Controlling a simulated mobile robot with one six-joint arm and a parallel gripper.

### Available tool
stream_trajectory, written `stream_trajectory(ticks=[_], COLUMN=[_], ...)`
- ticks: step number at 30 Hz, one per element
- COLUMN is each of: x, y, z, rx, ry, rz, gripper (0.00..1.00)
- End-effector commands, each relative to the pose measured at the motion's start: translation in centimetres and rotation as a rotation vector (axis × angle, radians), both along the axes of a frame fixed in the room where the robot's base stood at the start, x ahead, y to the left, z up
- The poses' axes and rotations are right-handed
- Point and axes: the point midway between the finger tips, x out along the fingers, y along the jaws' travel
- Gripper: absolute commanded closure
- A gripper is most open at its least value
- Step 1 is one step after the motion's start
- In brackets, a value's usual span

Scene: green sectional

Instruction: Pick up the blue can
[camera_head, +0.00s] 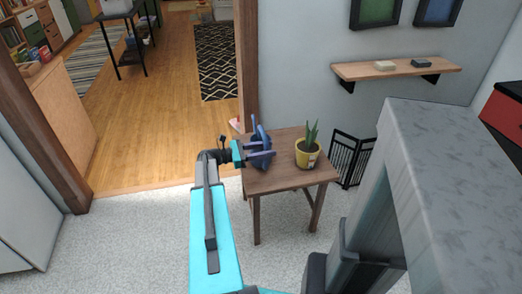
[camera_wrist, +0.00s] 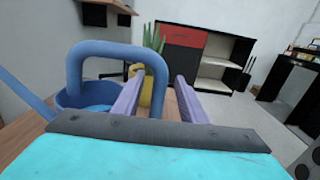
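The blue can is a watering can with a large looped handle (camera_wrist: 120,48); its round body (camera_wrist: 68,97) is at the left in the wrist view. In the head view the can (camera_head: 258,138) stands at the left of the small wooden table (camera_head: 290,181), partly hidden by my gripper (camera_head: 262,154). The purple fingers of my gripper (camera_wrist: 160,77) are open, also in the wrist view. One leg of the handle shows between the fingers, with a gap to the right finger. I cannot tell whether it touches the left finger.
A yellow pot (camera_head: 308,154) with a green plant stands on the same table, right of the can. A wooden shelf (camera_head: 397,70) is on the wall above. A black rack (camera_head: 352,158) stands behind the table's right side. White carpet (camera_head: 110,240) is clear at left.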

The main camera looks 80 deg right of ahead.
Motion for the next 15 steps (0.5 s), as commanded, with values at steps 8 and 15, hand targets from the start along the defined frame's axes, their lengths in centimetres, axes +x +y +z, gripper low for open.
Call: stream_trajectory(ticks=[8,15], x=[0.04,0.05], y=[0.02,0.02], z=[0.00,-0.01], rx=[0.000,0.000], ry=[0.000,0.000], rz=[0.000,0.000], gripper=[0.62,0.84])
